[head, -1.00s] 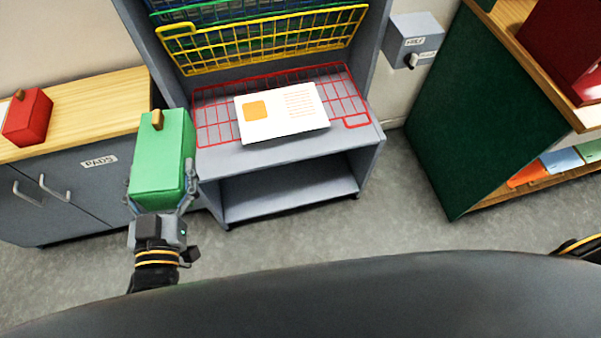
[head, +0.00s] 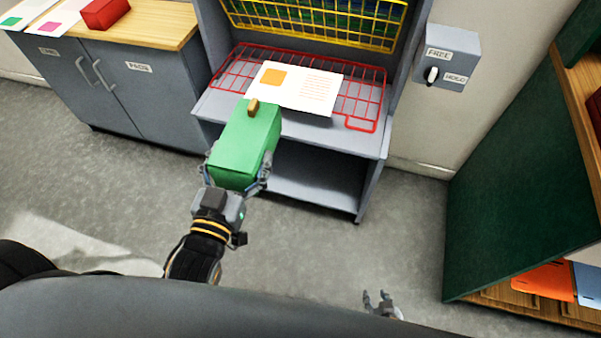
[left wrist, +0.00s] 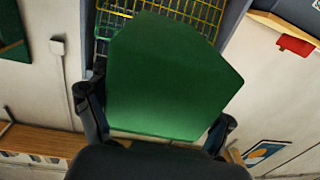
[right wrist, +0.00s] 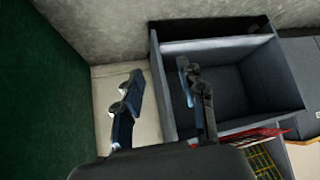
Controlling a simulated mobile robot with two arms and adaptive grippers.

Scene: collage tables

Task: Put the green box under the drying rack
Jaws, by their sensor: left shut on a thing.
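The green box (head: 240,150), with a small wooden knob, is held in my left gripper (head: 237,172), whose fingers grip its two sides. It fills the middle of the left wrist view (left wrist: 170,80). The grey drying rack (head: 375,146) stands just beyond, with yellow and red wire shelves. In the head view the box overlaps the rack's front left and hides part of the open space below (head: 318,178). The visible part of that space looks empty. My right gripper (head: 380,300) is open and empty at the lower edge; its parted fingers show in the right wrist view (right wrist: 160,95).
A white printed sheet (head: 310,90) lies on the red shelf (head: 365,100). A grey cabinet (head: 150,90) with a red box (head: 105,13) is left. A FREE/HOLD switch box (head: 452,55) is on the wall. A green-sided shelf unit (head: 510,180) stands right. Floor before the rack is clear.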

